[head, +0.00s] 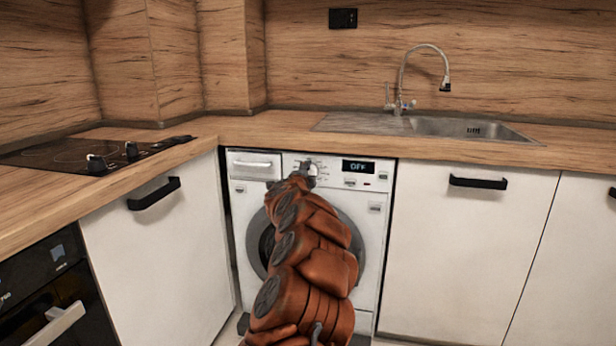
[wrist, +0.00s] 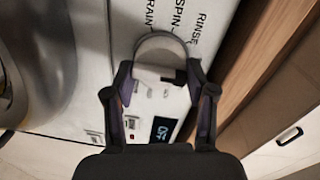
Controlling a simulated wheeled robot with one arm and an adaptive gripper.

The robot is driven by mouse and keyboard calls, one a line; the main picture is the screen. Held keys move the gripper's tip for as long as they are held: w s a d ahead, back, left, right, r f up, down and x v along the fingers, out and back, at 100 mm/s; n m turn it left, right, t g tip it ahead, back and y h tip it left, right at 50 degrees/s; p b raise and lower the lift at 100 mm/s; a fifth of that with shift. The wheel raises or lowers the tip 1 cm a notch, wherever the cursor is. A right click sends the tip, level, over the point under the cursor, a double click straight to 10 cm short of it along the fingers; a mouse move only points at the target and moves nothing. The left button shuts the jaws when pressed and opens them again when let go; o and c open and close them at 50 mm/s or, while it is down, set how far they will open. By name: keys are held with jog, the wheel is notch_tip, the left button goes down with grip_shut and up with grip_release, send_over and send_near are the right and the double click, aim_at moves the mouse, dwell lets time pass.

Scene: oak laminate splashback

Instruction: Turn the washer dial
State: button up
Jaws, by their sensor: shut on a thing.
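The white washer (head: 370,250) stands under the counter, with its round door largely behind my arm. Its display (head: 357,166) reads OFF. The dial (head: 313,168) is on the upper panel, partly hidden by my gripper (head: 299,178). In the wrist view, the pale round dial (wrist: 160,46) lies between the two fingers of my gripper (wrist: 160,75), which is shut on it. The labels RINSE, SPIN and DRAIN show beside the dial. The display also shows in the wrist view (wrist: 160,132).
The wooden counter (head: 270,130) overhangs close above the washer panel. White cabinets with black handles flank the washer. A sink (head: 465,127) is at the right, a black cooktop (head: 70,155) at the left, and an oven (head: 50,290) at the lower left.

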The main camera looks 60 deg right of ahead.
jog(key=shift+r, duration=0.1)
jog(key=o, duration=1.2)
jog(key=shift+c, duration=0.2)
jog(key=v, duration=1.2)
